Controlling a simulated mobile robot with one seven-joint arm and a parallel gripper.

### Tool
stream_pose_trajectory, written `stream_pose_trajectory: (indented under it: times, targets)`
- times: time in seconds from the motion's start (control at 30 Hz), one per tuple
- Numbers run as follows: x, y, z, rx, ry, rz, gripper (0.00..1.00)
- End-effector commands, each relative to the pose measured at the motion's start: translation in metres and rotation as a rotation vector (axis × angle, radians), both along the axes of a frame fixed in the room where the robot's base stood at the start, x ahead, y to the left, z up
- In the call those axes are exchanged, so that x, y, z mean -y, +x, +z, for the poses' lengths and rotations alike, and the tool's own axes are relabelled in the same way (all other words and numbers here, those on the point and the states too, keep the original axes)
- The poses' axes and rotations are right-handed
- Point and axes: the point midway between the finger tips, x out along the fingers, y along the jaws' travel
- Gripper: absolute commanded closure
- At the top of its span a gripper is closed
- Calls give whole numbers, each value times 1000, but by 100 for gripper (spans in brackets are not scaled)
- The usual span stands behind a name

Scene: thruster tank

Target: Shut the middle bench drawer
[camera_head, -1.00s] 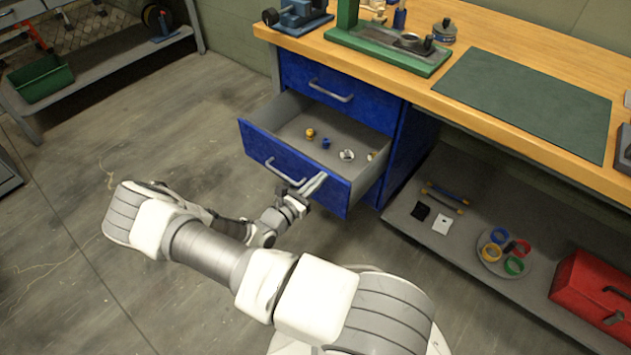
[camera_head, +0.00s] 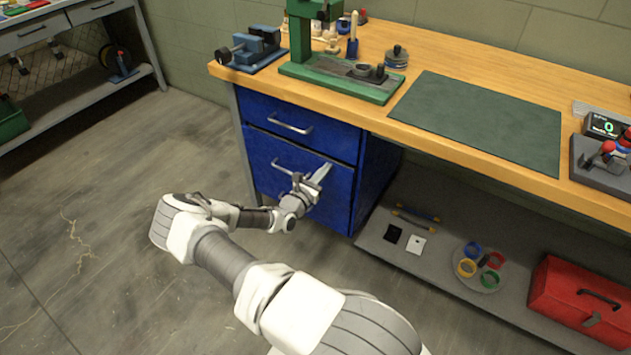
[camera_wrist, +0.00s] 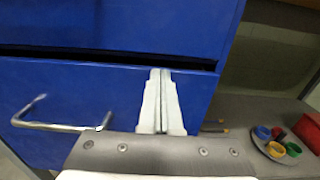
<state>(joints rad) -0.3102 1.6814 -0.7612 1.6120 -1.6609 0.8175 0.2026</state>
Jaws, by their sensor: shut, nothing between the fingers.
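The blue middle bench drawer (camera_head: 263,163) is under the left end of the wooden bench, below a shut upper drawer (camera_head: 285,122). Its front is about flush with the cabinet, and its inside is hidden. In the wrist view, the middle drawer front (camera_wrist: 100,95) shows a dark gap along its top edge. Its bar handle (camera_wrist: 60,126) is left of my fingers. My gripper (camera_head: 322,174) is shut and empty, with its fingertips at the right part of the drawer front. The fingers also show in the wrist view (camera_wrist: 161,100); I cannot tell if they touch it.
The wooden bench top (camera_head: 480,75) carries a green press (camera_head: 340,78), a green mat (camera_head: 480,120) and a vise (camera_head: 250,48). A low shelf (camera_head: 380,240) to the right holds a red toolbox (camera_head: 580,300) and a plate of colored rings (camera_head: 480,268). The floor at left is clear.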

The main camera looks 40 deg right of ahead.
Motion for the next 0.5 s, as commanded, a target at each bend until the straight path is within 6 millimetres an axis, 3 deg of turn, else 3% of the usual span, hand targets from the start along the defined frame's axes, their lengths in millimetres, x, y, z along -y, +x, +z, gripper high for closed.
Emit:
stream_pose_trajectory:
  times: [0.2, 0.5]
  targets:
    - [17, 6, 0, 0, 0, 0, 100]
    - [22, 8, 2, 1, -2, 1, 100]
